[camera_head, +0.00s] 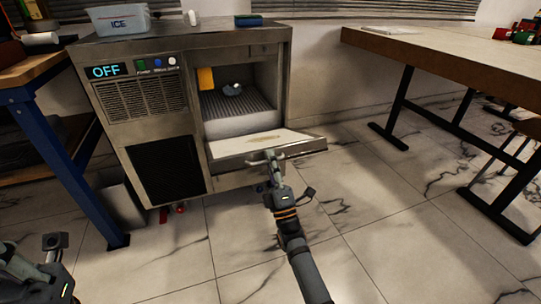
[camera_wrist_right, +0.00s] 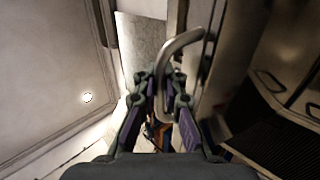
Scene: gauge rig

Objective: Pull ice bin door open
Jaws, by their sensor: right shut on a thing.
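The ice bin door (camera_head: 258,144) of the steel ice machine is tilted down and outward, with its pale inner face up. Its curved handle (camera_wrist_right: 184,42) is on the front side and also shows in the head view. My right gripper (camera_head: 268,168) is at the door's front edge, shut on the handle; its fingers (camera_wrist_right: 164,85) close around the metal in the wrist view. The bin interior is visible behind, with a grey scoop-like item (camera_head: 232,89) inside. Part of my left arm's end (camera_head: 40,275) shows at the lower left; its fingers cannot be made out.
The machine's display (camera_head: 106,71) reads OFF. A tub marked ICE (camera_head: 118,21) stands on top, near a dark blue item (camera_head: 249,20). A blue-legged workbench (camera_head: 62,160) is at left, a wooden table (camera_head: 450,55) at right. The marble floor in front is mostly clear.

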